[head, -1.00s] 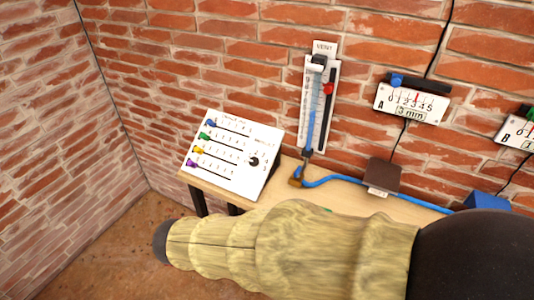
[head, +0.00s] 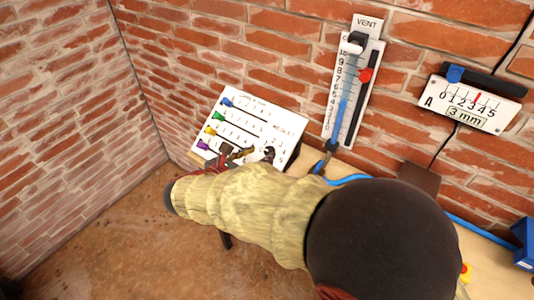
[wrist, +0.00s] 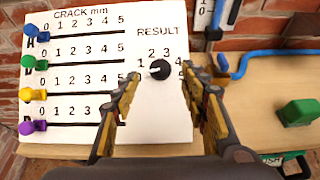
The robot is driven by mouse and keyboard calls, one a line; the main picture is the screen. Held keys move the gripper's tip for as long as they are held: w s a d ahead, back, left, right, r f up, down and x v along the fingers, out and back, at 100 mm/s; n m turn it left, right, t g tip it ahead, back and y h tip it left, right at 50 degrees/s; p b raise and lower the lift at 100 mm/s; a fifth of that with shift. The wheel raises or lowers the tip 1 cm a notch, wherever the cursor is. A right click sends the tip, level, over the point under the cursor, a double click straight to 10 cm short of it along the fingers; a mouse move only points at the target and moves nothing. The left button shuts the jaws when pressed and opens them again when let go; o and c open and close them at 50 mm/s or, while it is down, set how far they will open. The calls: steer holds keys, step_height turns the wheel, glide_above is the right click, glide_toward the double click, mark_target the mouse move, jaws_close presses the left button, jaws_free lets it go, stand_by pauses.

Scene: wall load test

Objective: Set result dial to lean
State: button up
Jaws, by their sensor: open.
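The result dial (wrist: 158,69) is a round black knob with a pale pointer mark under the word RESULT on a white panel (wrist: 75,76). The pointer is turned left, near the 1; the digits 2, 3 and 4 show around the knob. No word "lean" is readable. My gripper (wrist: 163,78) is open and empty, one finger on each side of the dial in the wrist view; I cannot tell its distance from the knob. In the head view the panel (head: 262,117) leans on the bench, its lower part covered by the gripper and my sleeved arm.
Blue (wrist: 29,30), green (wrist: 29,62), yellow (wrist: 27,94) and purple (wrist: 27,127) sliders sit at the left of their slots. A vent gauge (head: 352,85) with blue hose and scale A (head: 470,104) are on the wall. A green block (wrist: 299,112) lies on the bench.

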mark_target(268, 152)
steer(key=shift+b+x, duration=0.75)
steer(key=shift+x, duration=1.65)
steer(key=c, duration=0.4)
steer(key=c, duration=0.7)
steer(key=shift+c, duration=0.2)
